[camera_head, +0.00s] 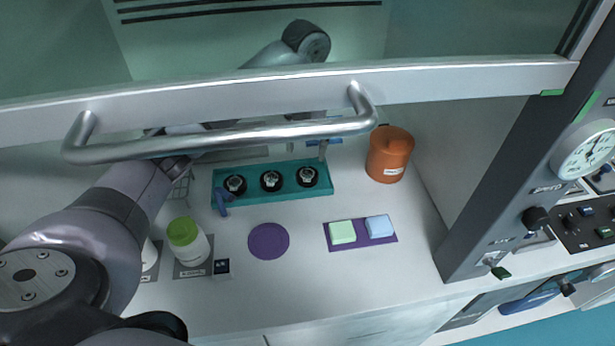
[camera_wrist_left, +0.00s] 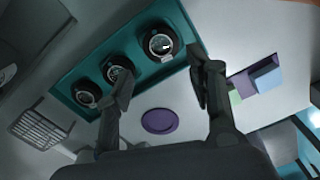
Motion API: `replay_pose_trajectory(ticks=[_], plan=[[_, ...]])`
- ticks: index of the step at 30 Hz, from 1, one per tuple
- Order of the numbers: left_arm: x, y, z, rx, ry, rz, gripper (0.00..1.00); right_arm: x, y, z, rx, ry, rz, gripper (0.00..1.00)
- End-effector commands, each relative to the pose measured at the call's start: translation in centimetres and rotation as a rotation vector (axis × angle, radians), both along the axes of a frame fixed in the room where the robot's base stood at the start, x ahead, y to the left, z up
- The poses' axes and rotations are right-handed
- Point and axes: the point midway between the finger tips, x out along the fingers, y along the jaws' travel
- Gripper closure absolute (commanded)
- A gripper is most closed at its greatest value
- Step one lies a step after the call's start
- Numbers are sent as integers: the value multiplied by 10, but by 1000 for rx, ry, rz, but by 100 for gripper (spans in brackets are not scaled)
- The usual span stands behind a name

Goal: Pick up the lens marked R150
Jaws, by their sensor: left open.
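Three round black-rimmed lenses stand in a row in a teal tray (camera_head: 285,194): a left one (camera_head: 235,184), a middle one (camera_head: 271,180) and a right one (camera_head: 307,176). Their markings are too small to read, so I cannot tell which is R150. My left gripper (camera_head: 307,148) is mostly hidden behind the sash handle, above the tray's right part. In the left wrist view my left gripper (camera_wrist_left: 160,88) is open and empty. One finger overlaps the middle lens (camera_wrist_left: 117,68); the other is beside the right lens (camera_wrist_left: 160,43). My right gripper is not in view.
A sash with a metal handle (camera_head: 230,138) crosses above the bench. An orange jar (camera_head: 390,154) stands right of the tray. A purple disc (camera_head: 268,241), a purple mat (camera_head: 361,241) with green and blue blocks, and a green-capped bottle (camera_head: 188,241) are in front.

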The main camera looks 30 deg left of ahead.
Motion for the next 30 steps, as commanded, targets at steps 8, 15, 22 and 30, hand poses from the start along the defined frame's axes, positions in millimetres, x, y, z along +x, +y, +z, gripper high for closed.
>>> replay_pose_trajectory(ticks=[8,15,22,30], plan=[[0,0,-34,1,1,1,50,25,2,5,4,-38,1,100],[2,-1,-59,-1,5,1,50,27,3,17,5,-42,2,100],[4,-1,-85,0,1,1,50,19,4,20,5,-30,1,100],[4,-1,-87,0,0,1,52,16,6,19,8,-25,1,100]])
